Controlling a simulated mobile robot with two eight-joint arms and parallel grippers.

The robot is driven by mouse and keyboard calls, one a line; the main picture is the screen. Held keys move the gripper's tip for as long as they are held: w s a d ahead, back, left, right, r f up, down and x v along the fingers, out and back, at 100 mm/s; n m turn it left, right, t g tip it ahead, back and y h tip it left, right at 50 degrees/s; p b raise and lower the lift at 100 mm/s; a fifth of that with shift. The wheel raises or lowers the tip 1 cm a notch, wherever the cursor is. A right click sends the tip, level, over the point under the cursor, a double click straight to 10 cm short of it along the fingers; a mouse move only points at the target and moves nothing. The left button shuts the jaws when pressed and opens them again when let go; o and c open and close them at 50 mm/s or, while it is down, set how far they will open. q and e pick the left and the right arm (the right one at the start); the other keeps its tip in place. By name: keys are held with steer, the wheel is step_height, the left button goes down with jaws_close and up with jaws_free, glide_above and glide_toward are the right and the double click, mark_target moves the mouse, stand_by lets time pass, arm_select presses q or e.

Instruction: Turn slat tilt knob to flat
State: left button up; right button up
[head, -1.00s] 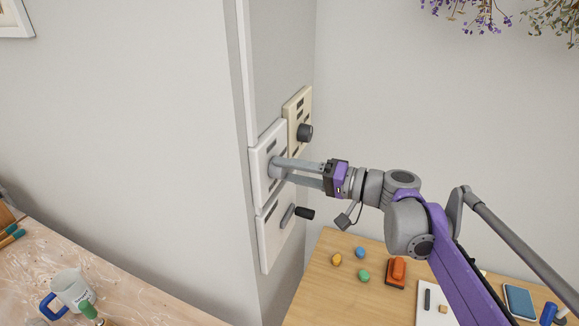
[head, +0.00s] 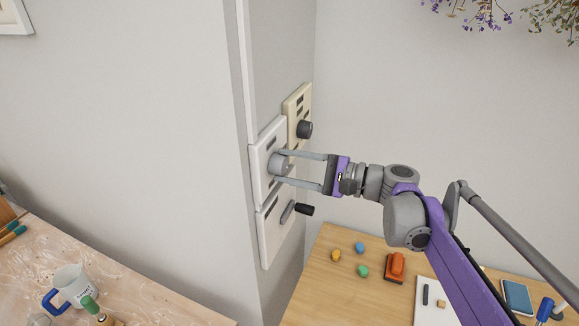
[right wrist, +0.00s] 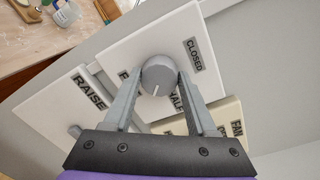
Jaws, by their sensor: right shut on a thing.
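The slat tilt knob is a round grey knob (head: 275,164) on a white wall plate (head: 258,172). It also shows in the right wrist view (right wrist: 160,72), with a white pointer mark facing down, toward my gripper's base. Around it I read "CLOSED" at the upper right, "HALF" at the lower right, partly covered, and a mostly hidden label starting with "F" at the left. My right gripper (head: 283,166) is shut on the knob, one finger on each side; it shows in the right wrist view too (right wrist: 159,85). My left gripper is not in view.
A cream plate (head: 292,108) with a dark knob (head: 305,129) is beyond, and a lower white plate (head: 268,238) has a black-handled lever (head: 304,210). A wooden table (head: 310,290) with small items stands below right; a workbench (head: 160,308) with a mug (head: 72,284) stands left.

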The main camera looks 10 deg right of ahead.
steer(key=m, duration=0.4)
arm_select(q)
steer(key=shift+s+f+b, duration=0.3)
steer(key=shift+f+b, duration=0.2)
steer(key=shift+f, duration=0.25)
arm_select(e)
steer(key=m, duration=0.4)
steer(key=shift+m, duration=0.3)
steer(key=o, duration=1.4)
steer(key=shift+c, duration=0.2)
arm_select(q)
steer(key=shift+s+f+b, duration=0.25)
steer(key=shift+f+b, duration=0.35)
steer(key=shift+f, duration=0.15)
arm_select(e)
steer(key=v, duration=1.1)
steer(key=shift+w, duration=0.15)
steer(key=shift+f, duration=0.2)
